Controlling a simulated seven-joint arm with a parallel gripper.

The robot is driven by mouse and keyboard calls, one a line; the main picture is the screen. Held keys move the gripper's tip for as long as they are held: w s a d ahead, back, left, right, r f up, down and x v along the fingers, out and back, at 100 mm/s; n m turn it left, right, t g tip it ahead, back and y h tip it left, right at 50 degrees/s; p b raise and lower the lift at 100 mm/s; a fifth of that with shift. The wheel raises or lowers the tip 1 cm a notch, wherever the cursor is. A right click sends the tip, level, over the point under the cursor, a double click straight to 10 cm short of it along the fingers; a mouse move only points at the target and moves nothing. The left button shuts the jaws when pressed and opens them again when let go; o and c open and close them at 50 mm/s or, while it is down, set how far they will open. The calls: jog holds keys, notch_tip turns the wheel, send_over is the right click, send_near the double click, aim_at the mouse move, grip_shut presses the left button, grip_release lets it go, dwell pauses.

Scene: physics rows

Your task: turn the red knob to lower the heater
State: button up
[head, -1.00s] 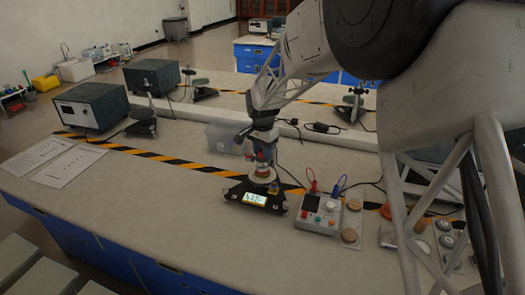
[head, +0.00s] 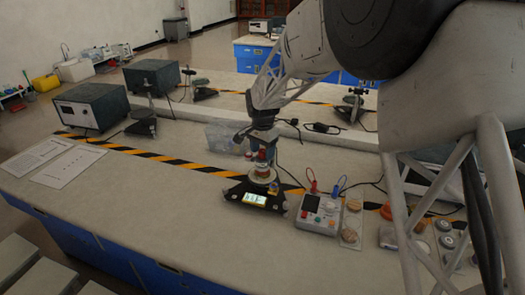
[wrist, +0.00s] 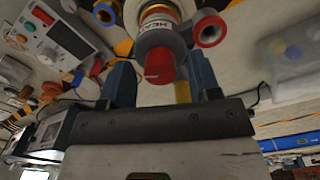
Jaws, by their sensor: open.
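The red knob (wrist: 160,66) sticks out from the heater (wrist: 163,36), a white and metal body with a partly visible "HEA" label. In the head view the heater (head: 262,172) stands upright on a dark base with a lit display (head: 254,199). My gripper (wrist: 161,78) is open, with one blue finger on each side of the red knob. A gap shows at each side, and nothing is held. In the head view my gripper (head: 262,142) is at the top of the heater and partly hides it; the knob is too small to make out there.
A control box (head: 318,212) with red and blue plugs stands right of the heater. A clear bin (head: 224,137) is behind it. Cables run across the bench. A second port with a red ring (wrist: 209,32) sits close to the right finger.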

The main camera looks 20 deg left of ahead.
aim_at(264, 151)
jog(key=shift+r, duration=3.75)
jog(key=shift+d, duration=0.1)
jog(key=shift+d+r, duration=0.2)
jog(key=shift+d, duration=0.05)
jog(key=s+d+r+n, duration=0.1)
jog(key=s+d+r, duration=0.3)
jog(key=d, duration=0.5)
jog(key=s+d+r+t, duration=0.1)
jog(key=s+d+r, duration=0.2)
jog(key=s+d, duration=0.5)
jog(key=s+d+r+n, duration=0.1)
jog(key=s+d+r, duration=0.2)
jog(key=d, duration=0.8)
jog(key=s+d+f, duration=0.1)
jog(key=s+d, duration=0.4)
jog(key=s, duration=0.3)
jog(key=s+d+f+n+t, duration=0.1)
jog(key=s+d+f, duration=0.1)
jog(key=s+d, duration=0.4)
jog(key=s+d+f, duration=0.1)
jog(key=s+d, duration=0.4)
jog(key=s, duration=0.6)
jog(key=shift+s+d+f+n+t, duration=0.15)
jog(key=shift+s+d+n+t, duration=0.15)
jog(key=shift+d+n, duration=0.1)
